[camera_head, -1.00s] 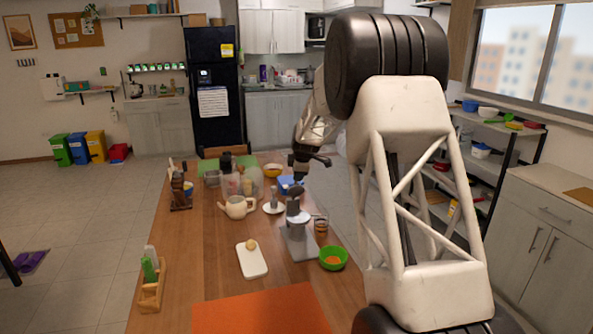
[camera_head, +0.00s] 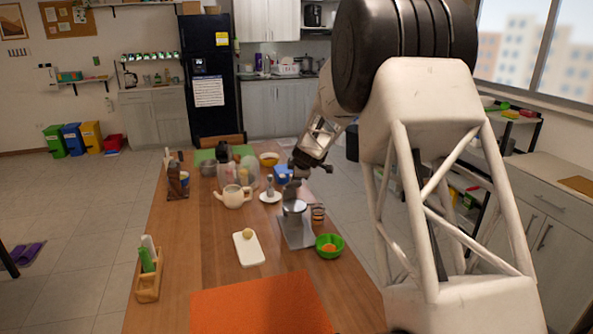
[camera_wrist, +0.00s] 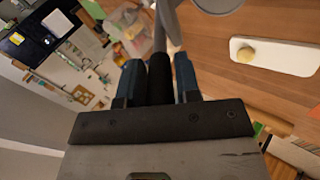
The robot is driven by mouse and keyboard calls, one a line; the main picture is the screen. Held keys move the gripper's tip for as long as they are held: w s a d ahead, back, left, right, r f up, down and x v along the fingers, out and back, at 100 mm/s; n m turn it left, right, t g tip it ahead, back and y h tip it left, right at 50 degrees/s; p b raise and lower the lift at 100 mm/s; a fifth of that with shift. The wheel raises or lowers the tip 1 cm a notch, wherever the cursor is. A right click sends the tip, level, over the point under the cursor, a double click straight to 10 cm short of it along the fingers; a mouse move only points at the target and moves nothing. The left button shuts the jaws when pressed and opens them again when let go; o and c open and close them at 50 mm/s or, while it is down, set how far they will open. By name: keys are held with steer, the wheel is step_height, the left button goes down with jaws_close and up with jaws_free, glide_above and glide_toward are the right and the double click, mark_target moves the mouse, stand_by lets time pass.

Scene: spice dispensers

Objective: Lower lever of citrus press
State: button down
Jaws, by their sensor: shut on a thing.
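The citrus press (camera_head: 298,237) is a grey metal stand on the right side of the wooden table. Its black lever handle (camera_wrist: 160,80) is between my blue fingers in the wrist view. The lever's grey metal arm (camera_wrist: 161,30) runs on past the fingertips. My gripper (camera_wrist: 158,82) is shut on the handle. In the head view my gripper (camera_head: 291,184) is just above the press, and my wrist partly hides the lever. The lever's exact angle is unclear.
A green bowl (camera_head: 324,240) and a brown glass (camera_head: 318,212) stand right of the press. A white board (camera_head: 248,252) with a round yellowish item (camera_head: 248,233) lies left. A teapot (camera_head: 233,199) and small white plate (camera_head: 270,197) stand behind. An orange mat (camera_head: 262,308) lies in front.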

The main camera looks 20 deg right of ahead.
steer(key=shift+s+f, duration=0.2)
steer(key=shift+f, duration=0.05)
stand_by(0.4)
steer(key=c, duration=0.8)
jaws_free()
steer(key=shift+r, duration=0.1)
steer(key=shift+v, duration=3.85)
steer(key=shift+s, duration=0.1)
